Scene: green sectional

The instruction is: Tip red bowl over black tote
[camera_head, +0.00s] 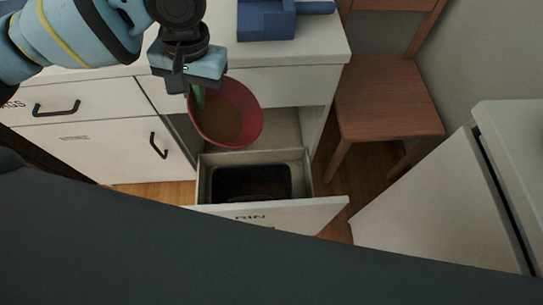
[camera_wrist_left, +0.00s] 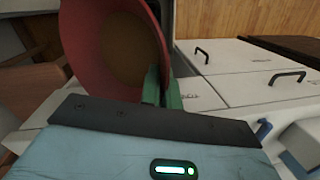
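A red bowl (camera_head: 254,113) with a brownish inside hangs in the air in front of the white cabinet, tilted so that its inside faces the head camera. My left gripper (camera_head: 197,97) is shut on the bowl's left rim with its green fingertips. The bowl also shows in the left wrist view (camera_wrist_left: 90,62), with the green fingers (camera_wrist_left: 160,95) at its edge. The black tote (camera_head: 250,183) sits inside an open drawer, below and slightly right of the bowl. My right gripper is in neither view.
The open white drawer (camera_head: 328,207) sticks out from the cabinet, with lettering on its front. A blue box (camera_head: 265,22) stands on the countertop (camera_head: 310,50). A wooden chair (camera_head: 385,100) is at the right, near a white unit (camera_head: 425,200). A dark surface (camera_head: 150,250) fills the foreground.

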